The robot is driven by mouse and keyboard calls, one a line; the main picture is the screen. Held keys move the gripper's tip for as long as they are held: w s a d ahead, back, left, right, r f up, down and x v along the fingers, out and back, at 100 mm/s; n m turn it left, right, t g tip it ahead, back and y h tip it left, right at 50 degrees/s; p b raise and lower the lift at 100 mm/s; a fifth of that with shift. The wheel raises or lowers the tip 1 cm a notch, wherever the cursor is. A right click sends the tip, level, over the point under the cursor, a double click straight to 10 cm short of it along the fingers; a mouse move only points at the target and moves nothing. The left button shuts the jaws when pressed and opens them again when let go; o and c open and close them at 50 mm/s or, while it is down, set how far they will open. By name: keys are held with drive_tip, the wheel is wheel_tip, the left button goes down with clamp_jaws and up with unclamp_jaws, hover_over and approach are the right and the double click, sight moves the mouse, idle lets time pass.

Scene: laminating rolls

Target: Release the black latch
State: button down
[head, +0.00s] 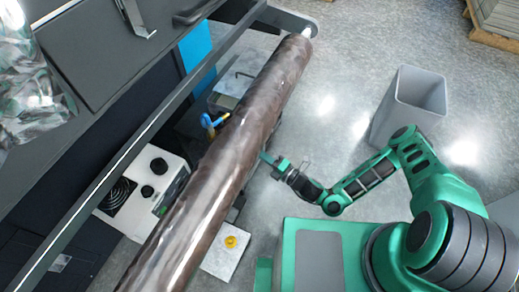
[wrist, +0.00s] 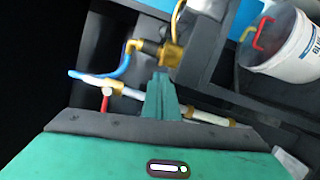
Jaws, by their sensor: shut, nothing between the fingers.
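I cannot make out the black latch with certainty in either view. My gripper (head: 264,157) is beside the right edge of the long brown roll (head: 232,150) in the head view, its tip at the roll's outline. I cannot tell whether it touches the roll. In the wrist view, the green fingers of my gripper (wrist: 161,82) are shut together and empty. They point at a brass fitting (wrist: 171,55) with a blue hose (wrist: 118,70). A pipe with a red-handled valve (wrist: 106,100) runs behind the fingers.
A white bucket (wrist: 285,50) with a red handle is at the upper right of the wrist view. A grey bin (head: 408,105) stands on the floor behind my arm. A yellow knob (head: 231,241) on a pale plate lies below the roll. Open floor is at the right.

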drive_tip(key=w+a+r, duration=0.1)
drive_tip(key=w+a, duration=0.3)
drive_tip(key=w, duration=0.3)
drive_tip(key=shift+w+a, duration=0.3)
